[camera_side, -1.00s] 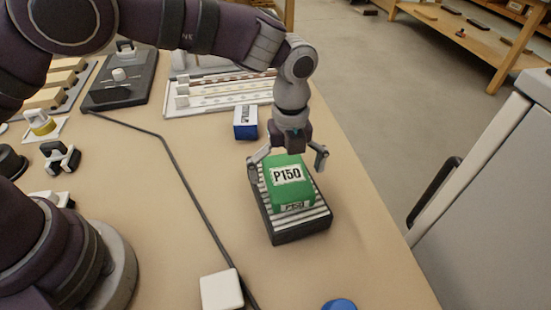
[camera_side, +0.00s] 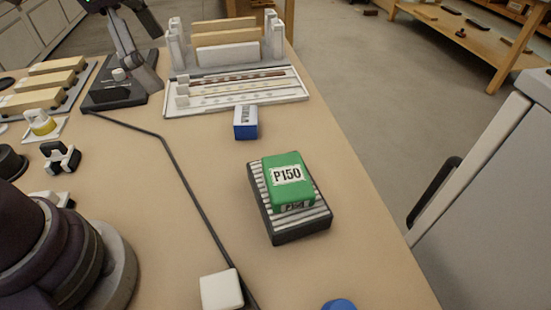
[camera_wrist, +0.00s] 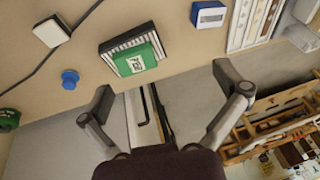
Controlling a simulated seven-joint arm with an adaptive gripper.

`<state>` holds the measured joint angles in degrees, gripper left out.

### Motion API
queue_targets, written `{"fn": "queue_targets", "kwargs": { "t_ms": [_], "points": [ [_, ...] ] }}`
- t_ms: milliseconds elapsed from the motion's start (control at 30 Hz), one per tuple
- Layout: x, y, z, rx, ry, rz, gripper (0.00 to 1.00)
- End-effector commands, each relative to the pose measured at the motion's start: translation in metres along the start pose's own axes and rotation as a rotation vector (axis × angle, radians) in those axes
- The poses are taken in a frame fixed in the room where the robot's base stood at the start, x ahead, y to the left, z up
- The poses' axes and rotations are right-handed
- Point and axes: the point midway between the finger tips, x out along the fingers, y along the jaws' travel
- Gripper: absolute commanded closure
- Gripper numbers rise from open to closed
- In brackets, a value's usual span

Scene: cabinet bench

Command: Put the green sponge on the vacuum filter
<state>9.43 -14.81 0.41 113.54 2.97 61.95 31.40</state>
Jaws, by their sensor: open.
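The green sponge (camera_side: 285,184), a block with a white label reading P150, lies on top of a black box with a light slatted top (camera_side: 285,232), which I take as the vacuum filter. The sponge sits within the top's edges, with slats showing around it. In the wrist view, the sponge (camera_wrist: 134,60) rests on the same filter (camera_wrist: 118,42). My gripper (camera_wrist: 165,84) is open and empty, with its fingers spread wide apart. It is apart from the sponge and is out of sight in the side view.
A blue-and-white box (camera_side: 245,122) stands behind the filter. A white block (camera_side: 221,291) and a blue knob (camera_side: 339,304) are near the front. A white rack (camera_side: 235,92) stands at the back. A dark cable (camera_side: 190,190) crosses the bench. Bare bench surrounds the filter.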

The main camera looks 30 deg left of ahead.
Motion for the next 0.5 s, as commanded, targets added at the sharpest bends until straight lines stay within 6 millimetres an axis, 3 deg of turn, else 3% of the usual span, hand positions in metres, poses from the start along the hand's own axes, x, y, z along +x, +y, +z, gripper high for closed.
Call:
{"fn": "queue_targets", "kwargs": {
  "t_ms": [33, 100, 200, 300, 500],
  "points": [
    [-0.004, 0.001, 0.021, -0.181, 0.029, -0.04, 0.03],
    [-0.003, 0.004, 0.044, -0.41, 0.067, -0.083, 0.03],
    [0.002, 0.008, 0.065, -0.627, 0.107, -0.12, 0.03],
    [0.005, 0.01, 0.074, -0.725, 0.128, -0.136, 0.03],
    [0.006, 0.011, 0.075, -0.739, 0.127, -0.136, 0.03]
  ]
}}
